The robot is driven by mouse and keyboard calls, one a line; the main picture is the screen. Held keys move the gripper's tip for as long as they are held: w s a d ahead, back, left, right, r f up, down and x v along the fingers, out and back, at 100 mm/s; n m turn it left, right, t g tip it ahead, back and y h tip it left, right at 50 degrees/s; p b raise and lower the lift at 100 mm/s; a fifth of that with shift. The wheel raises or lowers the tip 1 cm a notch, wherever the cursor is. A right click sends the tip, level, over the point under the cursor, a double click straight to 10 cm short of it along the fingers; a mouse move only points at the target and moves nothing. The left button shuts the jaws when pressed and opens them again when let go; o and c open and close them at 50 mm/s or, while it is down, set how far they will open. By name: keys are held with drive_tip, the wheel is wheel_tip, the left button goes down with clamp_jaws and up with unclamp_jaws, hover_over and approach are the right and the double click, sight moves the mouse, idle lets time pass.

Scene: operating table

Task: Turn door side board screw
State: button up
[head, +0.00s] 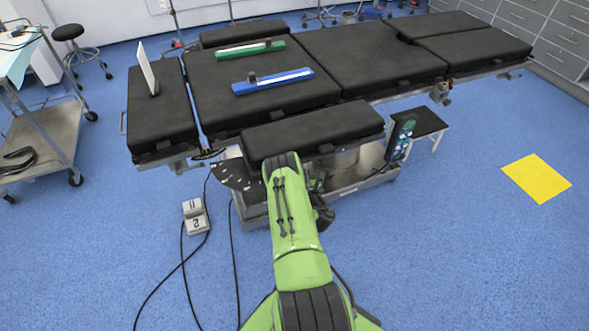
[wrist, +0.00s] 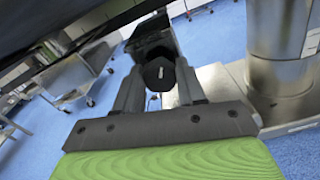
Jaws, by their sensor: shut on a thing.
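The side board (head: 315,130) is a black padded board along the near side of the operating table (head: 265,90). The screw (wrist: 159,74) has a black, many-sided knob and shows in the wrist view, under the dark edge of a pad. My gripper (wrist: 160,84) is shut on the knob, one grey finger on each side. In the head view my green arm reaches up to the near edge of the side board. The gripper and the screw are hidden there.
The table's metal column (wrist: 283,45) stands close on the right in the wrist view. A two-button foot pedal (head: 196,216) with cables lies on the floor at left. A hand control (head: 401,137) hangs right of the side board. Green (head: 250,48) and blue (head: 272,81) bars lie on the table.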

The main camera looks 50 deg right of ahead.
drive_tip(key=n, duration=0.5)
drive_tip(key=shift+a+f, duration=0.1)
idle(0.7)
drive_tip(key=o, duration=1.1)
drive_tip(key=shift+c, duration=0.2)
